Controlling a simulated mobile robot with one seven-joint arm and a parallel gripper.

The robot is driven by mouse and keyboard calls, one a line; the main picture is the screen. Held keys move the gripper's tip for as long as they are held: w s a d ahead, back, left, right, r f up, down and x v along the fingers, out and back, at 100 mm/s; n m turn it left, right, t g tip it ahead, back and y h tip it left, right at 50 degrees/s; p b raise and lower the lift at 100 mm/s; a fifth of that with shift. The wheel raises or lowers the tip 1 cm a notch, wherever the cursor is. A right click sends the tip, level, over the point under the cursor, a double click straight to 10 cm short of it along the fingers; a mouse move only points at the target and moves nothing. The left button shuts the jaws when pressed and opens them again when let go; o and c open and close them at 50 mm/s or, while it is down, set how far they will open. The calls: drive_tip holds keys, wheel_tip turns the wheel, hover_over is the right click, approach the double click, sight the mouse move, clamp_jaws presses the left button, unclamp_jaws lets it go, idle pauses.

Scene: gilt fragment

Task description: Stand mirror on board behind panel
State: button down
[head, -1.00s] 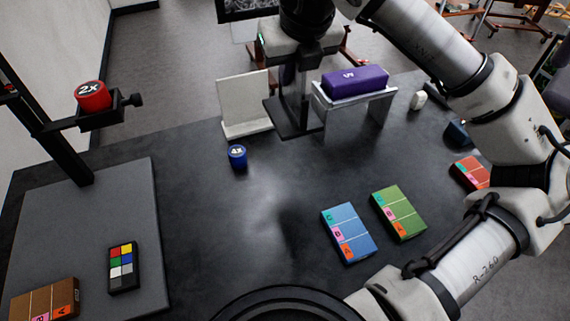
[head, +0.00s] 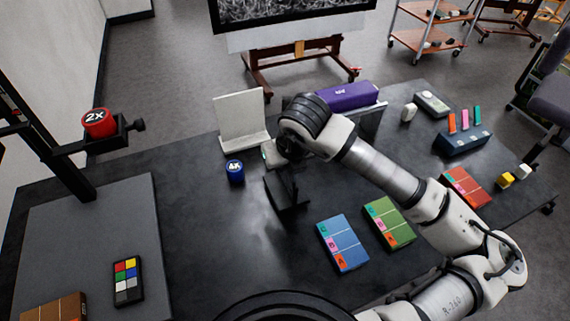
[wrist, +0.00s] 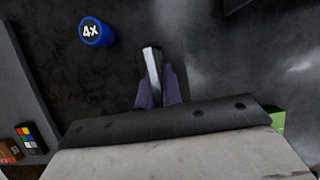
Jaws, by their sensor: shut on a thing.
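My gripper (wrist: 158,88) is shut on a thin upright piece, which I take for the mirror (wrist: 152,62). In the head view the mirror (head: 288,195) looks like a dark L-shaped stand, over the middle of the black table; I cannot tell whether it touches the table. My arm hides part of the gripper. The flat grey board (head: 80,235) lies at left under a black column. A brown block with coloured labels (head: 52,308), perhaps the panel, lies at its near left corner. A pale upright L-shaped plate (head: 240,120) stands at the back.
A blue 4X cylinder (head: 234,171) stands between mirror and board. A colour chart (head: 128,281) lies on the board. A red 2X cylinder (head: 97,122) sits on the column's bracket. Blue (head: 343,243) and green (head: 389,222) blocks lie at right. A purple bar (head: 345,96) rests behind my arm.

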drive_tip(key=shift+f, duration=0.75)
drive_tip(key=shift+f, duration=0.15)
drive_tip(key=c, duration=1.6)
unclamp_jaws()
drive_tip(key=shift+o, duration=0.2)
